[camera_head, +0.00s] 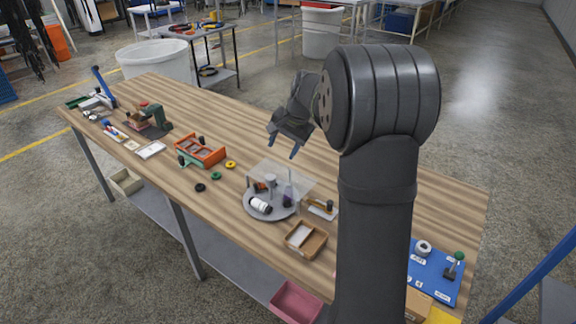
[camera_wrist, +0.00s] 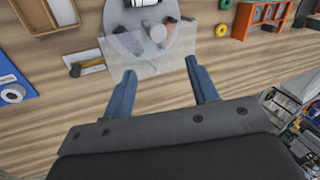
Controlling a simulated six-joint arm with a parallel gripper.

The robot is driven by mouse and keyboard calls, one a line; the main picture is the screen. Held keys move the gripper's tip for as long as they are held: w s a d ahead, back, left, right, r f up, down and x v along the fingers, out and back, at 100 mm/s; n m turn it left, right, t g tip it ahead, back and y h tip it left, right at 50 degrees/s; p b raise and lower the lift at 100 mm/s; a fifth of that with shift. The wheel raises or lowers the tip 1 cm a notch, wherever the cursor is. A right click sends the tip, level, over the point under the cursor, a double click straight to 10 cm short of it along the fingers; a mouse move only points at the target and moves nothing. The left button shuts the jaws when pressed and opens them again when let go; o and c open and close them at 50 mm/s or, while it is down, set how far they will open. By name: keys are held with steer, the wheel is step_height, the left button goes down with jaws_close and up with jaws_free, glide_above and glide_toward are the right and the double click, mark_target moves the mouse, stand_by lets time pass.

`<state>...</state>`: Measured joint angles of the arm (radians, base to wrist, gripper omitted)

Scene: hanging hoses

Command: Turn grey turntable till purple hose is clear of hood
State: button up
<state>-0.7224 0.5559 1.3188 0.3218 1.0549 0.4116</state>
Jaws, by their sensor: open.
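The round grey turntable (camera_head: 281,214) sits on the wooden bench, left of my arm in the head view. It also shows at the top of the wrist view (camera_wrist: 119,42). A clear, flat-topped hood (camera_head: 276,173) covers its far part. A purple item (camera_head: 288,192), which seems to be the purple hose, stands under the hood's right side and is seen partly through it. A white-and-black roll (camera_head: 260,206) lies on the near, uncovered part. My gripper (camera_head: 281,145) is open and empty, above and behind the hood. In the wrist view its fingers (camera_wrist: 160,68) are spread, pointing toward the hood.
A wooden tray (camera_head: 305,248) stands in front of the turntable. A small board with a dark-handled tool (camera_head: 322,208) lies to its right. An orange crate (camera_head: 201,152) and small green, yellow and black rings lie to the left. A blue board (camera_head: 436,275) lies at the bench's right end.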

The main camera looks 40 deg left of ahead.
mark_target(270, 177)
steer(key=a+r+n+h, duration=0.3)
steer(key=a+n+h, duration=0.15)
steer(key=n, duration=1.15)
steer(key=f, duration=1.7)
steer(key=shift+s+a+f, duration=0.15)
steer(key=shift+s+a, duration=0.05)
steer(key=shift+a, duration=0.1)
jaws_close()
